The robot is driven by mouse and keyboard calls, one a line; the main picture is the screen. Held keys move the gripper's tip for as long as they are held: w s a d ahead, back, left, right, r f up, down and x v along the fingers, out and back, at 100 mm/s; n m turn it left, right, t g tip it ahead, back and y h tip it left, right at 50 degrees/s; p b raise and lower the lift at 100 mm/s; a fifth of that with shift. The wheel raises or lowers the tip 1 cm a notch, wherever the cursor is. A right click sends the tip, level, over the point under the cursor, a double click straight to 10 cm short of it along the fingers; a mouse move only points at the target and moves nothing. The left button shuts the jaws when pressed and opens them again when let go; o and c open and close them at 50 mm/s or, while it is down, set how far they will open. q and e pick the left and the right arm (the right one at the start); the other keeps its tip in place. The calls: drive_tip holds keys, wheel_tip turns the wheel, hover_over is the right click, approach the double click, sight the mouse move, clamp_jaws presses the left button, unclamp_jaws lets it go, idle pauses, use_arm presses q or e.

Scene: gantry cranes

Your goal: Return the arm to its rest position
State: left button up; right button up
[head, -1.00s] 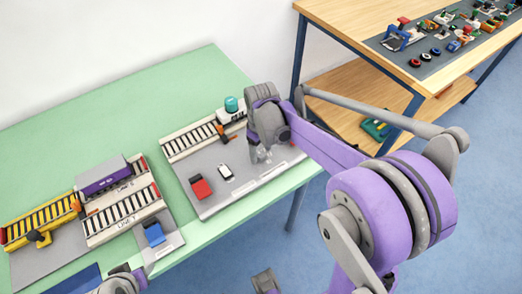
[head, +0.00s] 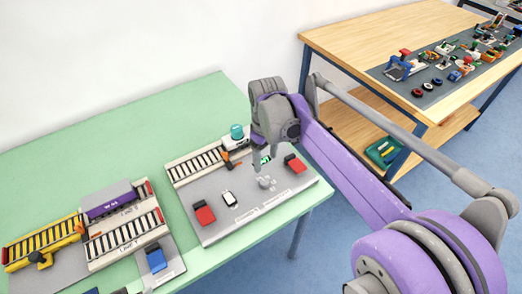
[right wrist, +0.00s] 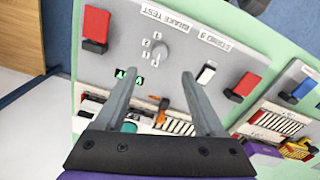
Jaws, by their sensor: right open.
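My right arm reaches in from the right in the head view. Its gripper (head: 267,158) points down above the grey brake test panel (head: 215,226). In the right wrist view the two fingers (right wrist: 158,76) are apart with nothing between them. The panel's round grey knob (head: 264,183) lies just beyond the fingertips in the right wrist view (right wrist: 160,50), clear of them. A small lit green display (right wrist: 130,77) shows beside the left finger. My left gripper cannot be made out.
The panel carries red blocks (head: 204,214) (head: 295,163) and a white one (head: 229,199). A purple wagon (head: 108,200) stands on tracks at left on the green table (head: 120,130). A wooden bench (head: 350,45) with small parts stands at back right.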

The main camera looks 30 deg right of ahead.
drive_tip(key=s+a+f+m+t+p, duration=0.1)
drive_tip(key=s+a+m+t+p, duration=0.1)
drive_tip(key=s, duration=0.6)
drive_tip(key=s+a+f+m+t+p, duration=0.1)
drive_tip(key=s+a+m+t+p, duration=0.1)
drive_tip(key=s+a, duration=0.3)
drive_tip(key=s+t, duration=0.1)
drive_tip(key=s, duration=0.1)
drive_tip(key=shift+s, duration=0.35)
idle(1.2)
